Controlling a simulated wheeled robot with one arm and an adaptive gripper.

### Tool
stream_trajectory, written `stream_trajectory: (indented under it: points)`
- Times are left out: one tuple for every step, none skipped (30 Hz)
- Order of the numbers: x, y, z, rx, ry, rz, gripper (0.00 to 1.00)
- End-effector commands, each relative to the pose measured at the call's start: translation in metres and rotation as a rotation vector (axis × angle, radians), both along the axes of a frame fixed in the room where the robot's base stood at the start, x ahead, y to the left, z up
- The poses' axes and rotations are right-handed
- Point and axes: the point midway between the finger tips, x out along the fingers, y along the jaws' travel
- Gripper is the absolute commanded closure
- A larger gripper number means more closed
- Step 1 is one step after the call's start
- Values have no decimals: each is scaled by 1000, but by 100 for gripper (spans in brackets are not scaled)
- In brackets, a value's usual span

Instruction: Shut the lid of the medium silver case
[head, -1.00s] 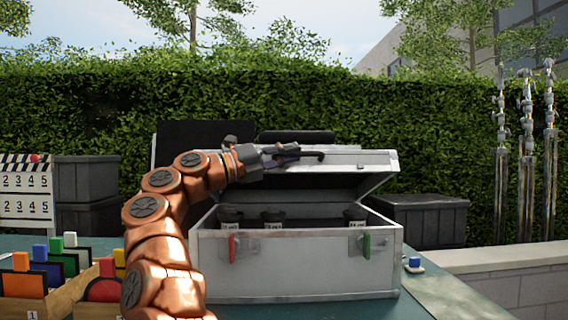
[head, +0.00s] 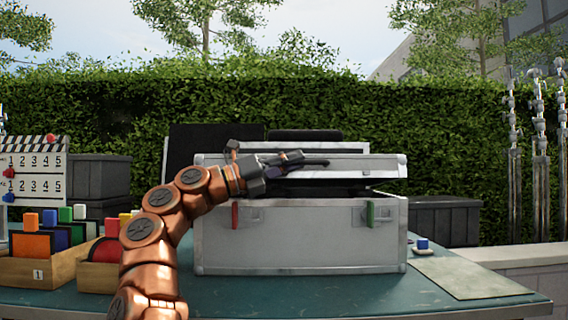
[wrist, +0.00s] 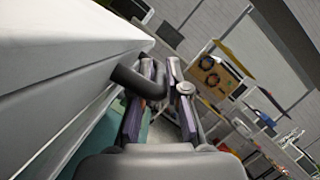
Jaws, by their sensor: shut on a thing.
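The silver case (head: 300,250) stands on the green table, facing me. Its lid (head: 360,170) is tilted down low over the body, with a dark gap between their front edges. A red latch (head: 235,215) and a green latch (head: 370,214) are on the case front. My gripper (head: 292,157) is at the lid's front, shut on the dark lid handle (head: 314,163). In the wrist view, the bent handle (wrist: 138,82) passes between my gripper's fingers (wrist: 160,85), beside the pale lid (wrist: 70,40). The case's inside is hidden.
Wooden boxes of coloured cards (head: 45,268) and a clapperboard (head: 38,168) are at left. Dark cases (head: 100,178) (head: 445,222) stand behind on both sides. A small blue-topped item (head: 422,246) and a flat board (head: 470,277) lie at right. The table front is clear.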

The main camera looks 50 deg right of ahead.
Motion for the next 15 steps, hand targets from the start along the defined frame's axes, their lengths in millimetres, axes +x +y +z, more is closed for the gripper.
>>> stream_trajectory:
  points:
    - [-1,-2,-4,-2,-1,-2,100]
    - [-2,-2,-5,-5,-2,-3,100]
    - [-2,-3,-6,-7,-4,-5,100]
    - [-3,-3,-6,-8,-5,-7,100]
    - [-3,-3,-6,-9,-6,-8,100]
    - [-4,-3,-7,-11,-7,-8,100]
    - [-4,-3,-7,-11,-8,-10,100]
    - [-4,-3,-7,-12,-8,-9,100]
    - [-4,-3,-7,-12,-8,-10,100]
    - [-4,-3,-7,-13,-9,-10,100]
    - [-4,-3,-7,-13,-9,-10,100]
    - [-5,-3,-6,-12,-10,-11,100]
    - [-5,-3,-6,-12,-10,-11,100]
    - [-5,-3,-6,-12,-10,-11,100]
    - [-5,-3,-6,-12,-10,-11,100]
